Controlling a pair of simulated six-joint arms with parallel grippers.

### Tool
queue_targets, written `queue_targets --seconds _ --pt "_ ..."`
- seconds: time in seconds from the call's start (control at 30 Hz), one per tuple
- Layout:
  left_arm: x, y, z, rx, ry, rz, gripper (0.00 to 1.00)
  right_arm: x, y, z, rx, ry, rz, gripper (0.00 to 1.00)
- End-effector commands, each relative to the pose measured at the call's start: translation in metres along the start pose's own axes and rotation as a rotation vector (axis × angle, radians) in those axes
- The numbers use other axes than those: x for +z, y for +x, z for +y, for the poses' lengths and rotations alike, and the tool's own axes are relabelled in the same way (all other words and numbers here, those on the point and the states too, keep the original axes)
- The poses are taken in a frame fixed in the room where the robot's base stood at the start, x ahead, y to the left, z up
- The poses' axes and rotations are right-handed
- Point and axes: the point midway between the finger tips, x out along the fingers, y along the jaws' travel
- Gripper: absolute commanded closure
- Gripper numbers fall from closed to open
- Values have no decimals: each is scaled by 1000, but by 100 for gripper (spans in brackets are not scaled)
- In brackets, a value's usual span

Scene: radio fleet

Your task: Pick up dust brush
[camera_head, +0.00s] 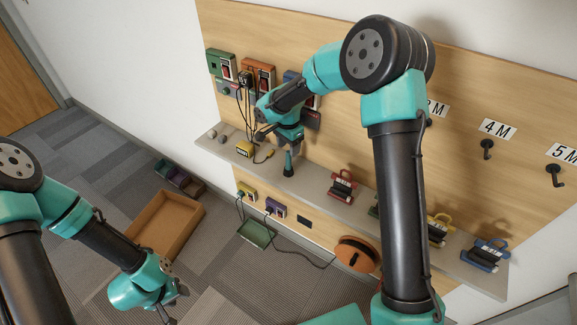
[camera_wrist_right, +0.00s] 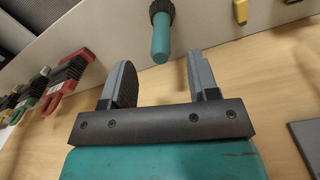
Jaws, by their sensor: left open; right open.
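The dust brush (camera_head: 289,163) stands upright on the grey shelf, with its teal handle up and dark bristles down. It also shows at the top middle of the right wrist view (camera_wrist_right: 161,38), its handle pointing toward my gripper. My right gripper (camera_head: 266,131) is open and empty, close above the brush and apart from it. In the right wrist view its two fingers (camera_wrist_right: 160,82) are spread, and the handle lies beyond their tips, roughly between them. My left gripper (camera_head: 174,303) is open and empty over the floor at the lower left.
Wall units with cables hang behind my right gripper. An orange reel (camera_head: 356,254) is below the shelf; a brown crate (camera_head: 139,219) is on the floor.

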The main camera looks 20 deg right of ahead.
Motion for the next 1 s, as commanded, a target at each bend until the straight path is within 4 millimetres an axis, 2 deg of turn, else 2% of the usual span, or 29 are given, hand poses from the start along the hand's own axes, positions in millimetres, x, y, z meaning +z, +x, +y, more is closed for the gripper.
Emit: queue_targets --seconds 0.1,0.47,0.8,1.0 --pt "0 0 0 0 0 0 57 0 7 0 1 0 0 45" --pt "0 0 0 0 0 0 57 0 9 0 0 0 0 45" --pt "0 0 0 0 0 0 57 2 50 -2 2 0 -1 45" --pt "0 0 0 0 0 0 57 2 60 -2 0 0 0 45"
